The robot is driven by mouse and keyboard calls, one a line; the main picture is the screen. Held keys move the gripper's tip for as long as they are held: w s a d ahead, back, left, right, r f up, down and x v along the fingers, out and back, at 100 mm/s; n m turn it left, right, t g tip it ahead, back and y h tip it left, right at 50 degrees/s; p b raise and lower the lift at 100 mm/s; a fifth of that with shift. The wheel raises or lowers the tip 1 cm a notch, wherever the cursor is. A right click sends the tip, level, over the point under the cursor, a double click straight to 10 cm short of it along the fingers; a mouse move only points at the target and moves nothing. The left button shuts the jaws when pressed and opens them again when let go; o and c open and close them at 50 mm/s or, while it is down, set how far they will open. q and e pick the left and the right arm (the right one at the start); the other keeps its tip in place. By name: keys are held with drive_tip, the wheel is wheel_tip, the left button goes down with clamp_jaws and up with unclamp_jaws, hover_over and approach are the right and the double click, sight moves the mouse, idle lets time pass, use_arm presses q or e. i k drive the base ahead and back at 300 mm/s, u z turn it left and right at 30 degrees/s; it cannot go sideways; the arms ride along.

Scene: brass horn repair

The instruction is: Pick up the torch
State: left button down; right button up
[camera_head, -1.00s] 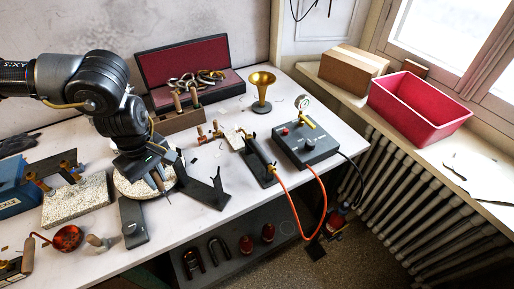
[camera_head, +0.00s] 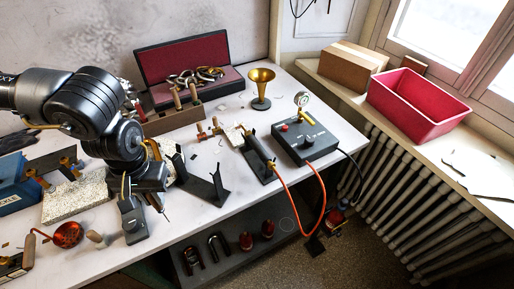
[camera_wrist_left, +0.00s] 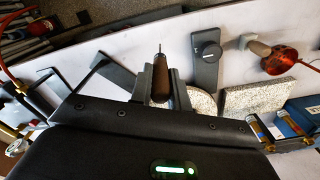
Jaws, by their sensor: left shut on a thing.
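The torch (camera_head: 260,152), with an orange hose, appears to rest in a dark stand (camera_head: 263,174) right of the table's middle. My left gripper (camera_head: 158,202) is well to the left of it, over the table's front part. In the left wrist view my left gripper (camera_wrist_left: 160,92) is shut on a brown wooden-handled tool (camera_wrist_left: 160,78) with a thin metal tip. The tool's lower end is hidden between the jaws. My right gripper is not in view.
A dark angled stand (camera_head: 205,180) lies between my left gripper and the torch. A grey control box (camera_head: 308,142) with a gauge stands right of the torch. A brass bell (camera_head: 261,88) stands behind.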

sight(262, 154)
drive_tip(key=k, duration=1.65)
drive_tip(key=u, duration=1.5)
drive_tip(key=i, duration=1.4)
drive_tip(key=z, duration=1.2)
